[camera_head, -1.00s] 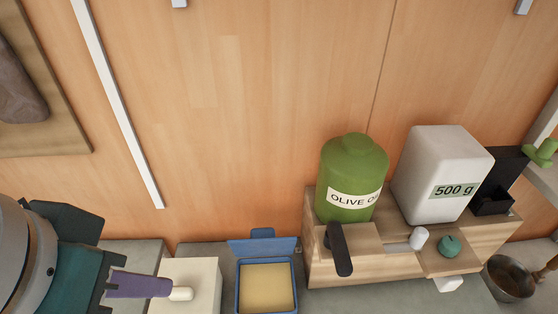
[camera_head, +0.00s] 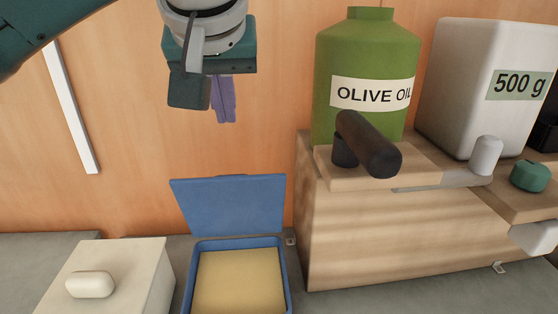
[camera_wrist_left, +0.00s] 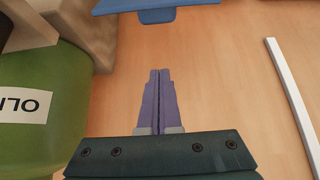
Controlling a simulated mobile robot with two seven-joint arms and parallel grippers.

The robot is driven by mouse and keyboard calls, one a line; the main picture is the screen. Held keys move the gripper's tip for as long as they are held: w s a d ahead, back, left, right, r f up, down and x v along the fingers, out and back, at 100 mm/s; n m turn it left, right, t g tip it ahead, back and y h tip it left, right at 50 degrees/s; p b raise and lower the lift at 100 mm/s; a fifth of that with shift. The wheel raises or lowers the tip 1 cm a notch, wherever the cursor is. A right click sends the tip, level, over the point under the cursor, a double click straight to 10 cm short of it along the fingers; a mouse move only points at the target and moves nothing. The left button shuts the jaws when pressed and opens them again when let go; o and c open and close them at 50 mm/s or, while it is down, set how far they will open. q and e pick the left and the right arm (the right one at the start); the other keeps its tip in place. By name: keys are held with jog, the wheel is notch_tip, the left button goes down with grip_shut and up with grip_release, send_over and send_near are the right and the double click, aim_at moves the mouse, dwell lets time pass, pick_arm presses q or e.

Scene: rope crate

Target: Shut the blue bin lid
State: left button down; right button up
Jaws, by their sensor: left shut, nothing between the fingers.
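The blue bin (camera_head: 283,262) stands on the grey counter in the head view, with a pale yellow filling inside. Its blue lid (camera_head: 230,206) stands raised at the back of the bin, tilted up against the wooden wall side. My left gripper (camera_head: 224,120) is above and behind the lid, apart from it, with its purple fingers pointing down, shut and empty. In the left wrist view the shut fingers (camera_wrist_left: 160,72) point toward the lid (camera_wrist_left: 120,5) and its tab (camera_wrist_left: 157,15) at the top edge, with a gap between. My right gripper is not in view.
A cream box (camera_head: 125,265) with a white knob (camera_head: 90,284) is left of the bin. A wooden stand (camera_head: 350,230) with a dark handle (camera_head: 370,145) is on the right, carrying a green olive oil container (camera_head: 365,60) and a white 500 g canister (camera_head: 480,60).

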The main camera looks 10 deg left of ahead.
aim_at(231, 173)
pick_arm(q)
jog(key=b+x, duration=0.2)
jog(key=x, duration=0.8)
jog(key=shift+s+d+f+p, duration=0.15)
jog(key=shift+s+p, duration=0.25)
jog(key=shift+s, duration=0.25)
jog(key=shift+s+d+f+p, duration=0.2)
jog(key=shift+s+p, duration=0.25)
jog(key=shift+s, duration=0.25)
jog(key=shift+s+d+f+p, duration=0.15)
jog(key=shift+s+p, duration=0.25)
jog(key=shift+s, duration=0.25)
